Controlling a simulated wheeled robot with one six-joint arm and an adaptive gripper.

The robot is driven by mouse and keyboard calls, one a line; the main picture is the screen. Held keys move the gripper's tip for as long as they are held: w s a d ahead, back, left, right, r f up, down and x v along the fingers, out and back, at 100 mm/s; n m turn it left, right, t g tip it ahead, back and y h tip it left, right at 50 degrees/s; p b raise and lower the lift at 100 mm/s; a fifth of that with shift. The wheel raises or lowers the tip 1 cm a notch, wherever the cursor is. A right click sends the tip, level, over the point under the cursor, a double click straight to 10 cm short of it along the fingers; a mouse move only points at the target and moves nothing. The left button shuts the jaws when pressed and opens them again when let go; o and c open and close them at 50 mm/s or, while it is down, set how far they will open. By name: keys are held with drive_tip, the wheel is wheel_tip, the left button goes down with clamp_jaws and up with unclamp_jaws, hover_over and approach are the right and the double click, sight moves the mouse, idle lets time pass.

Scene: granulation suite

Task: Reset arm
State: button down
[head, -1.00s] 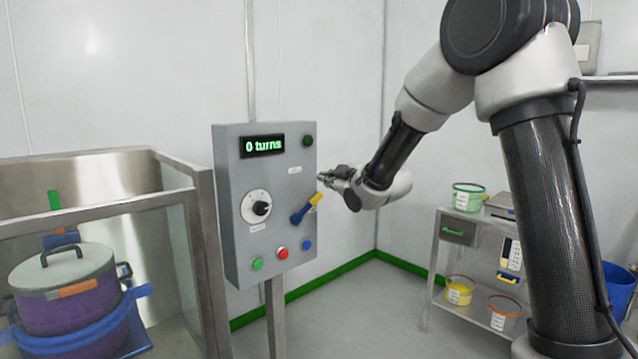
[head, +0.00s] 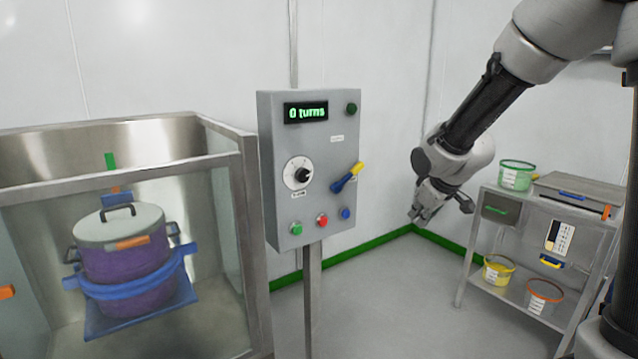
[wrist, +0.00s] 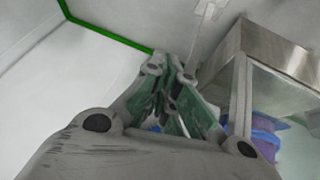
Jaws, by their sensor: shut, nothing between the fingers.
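My gripper (head: 428,203) hangs at the end of my arm, to the right of the grey control panel (head: 270,170) and apart from it. Its fingers point down and to the left, shut with nothing held. In the wrist view, my gripper (wrist: 170,75) shows its fingertips close together in front of the pale wall and floor. The panel's display (head: 306,112) reads "0 turns". The panel also carries a round dial (head: 298,173), a blue and yellow lever switch (head: 347,177) and green, red and blue buttons.
A glass-sided steel enclosure (head: 245,190) at left holds a purple lidded pot (head: 125,262) in a blue cradle. A steel cart (head: 470,262) with several tubs and a flat device stands at right. Floor between panel and cart is clear.

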drive_tip(key=s+d+r+m+g, duration=0.1)
drive_tip(key=s+d+r+m, duration=0.2)
drive_tip(key=s, duration=1.2)
drive_tip(key=s+d+r+m+g+h, duration=0.1)
drive_tip(key=s+d+r+m, duration=0.2)
drive_tip(key=s, duration=1.1)
drive_tip(key=shift+s+d+r+m+g, duration=0.3)
drive_tip(key=shift+s+d+r+m, duration=0.1)
drive_tip(key=shift+d+r, duration=1.35)
